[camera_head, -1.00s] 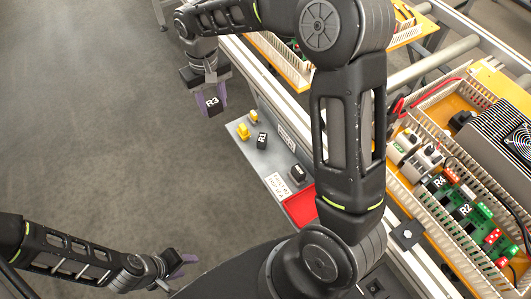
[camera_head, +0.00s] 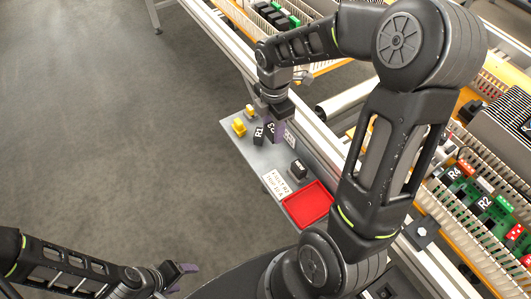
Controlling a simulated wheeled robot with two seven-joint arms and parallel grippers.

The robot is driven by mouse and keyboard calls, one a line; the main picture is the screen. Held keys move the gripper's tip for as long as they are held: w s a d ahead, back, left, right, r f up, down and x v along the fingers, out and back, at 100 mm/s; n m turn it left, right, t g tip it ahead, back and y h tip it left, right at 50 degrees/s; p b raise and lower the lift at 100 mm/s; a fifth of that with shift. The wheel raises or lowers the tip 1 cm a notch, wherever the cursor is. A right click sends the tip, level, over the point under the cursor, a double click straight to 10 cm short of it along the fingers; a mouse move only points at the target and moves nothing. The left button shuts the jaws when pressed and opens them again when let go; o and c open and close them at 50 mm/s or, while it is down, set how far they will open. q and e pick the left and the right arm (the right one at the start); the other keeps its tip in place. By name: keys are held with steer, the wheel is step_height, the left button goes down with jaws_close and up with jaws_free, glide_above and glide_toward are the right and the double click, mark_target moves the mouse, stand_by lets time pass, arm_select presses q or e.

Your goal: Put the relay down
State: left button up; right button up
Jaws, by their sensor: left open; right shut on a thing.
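The black relay R3 (camera_head: 270,128) is in my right gripper (camera_head: 277,130), whose purple fingers are shut on it. It is low over the grey shelf (camera_head: 241,150), right beside the black relay R1 (camera_head: 258,133). I cannot tell whether R3 touches the shelf. The gripper partly hides the relay. My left gripper (camera_head: 184,272) is open and empty at the lower left, over the floor and away from the shelf.
A black block labelled NEW (camera_head: 297,168), a paper note (camera_head: 276,184) and a red tray (camera_head: 308,206) are on the shelf. Yellow parts (camera_head: 239,128) sit at its far end. Relays R4 (camera_head: 453,173) and R2 (camera_head: 484,203) are in the panel at right.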

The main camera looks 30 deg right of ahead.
stand_by(0.3)
glide_above(272, 159)
steer(key=shift+f, duration=3.1)
steer(key=shift+f+b, duration=0.4)
steer(key=shift+f, duration=1.5)
steer(key=shift+f, duration=0.1)
steer(key=o, duration=1.2)
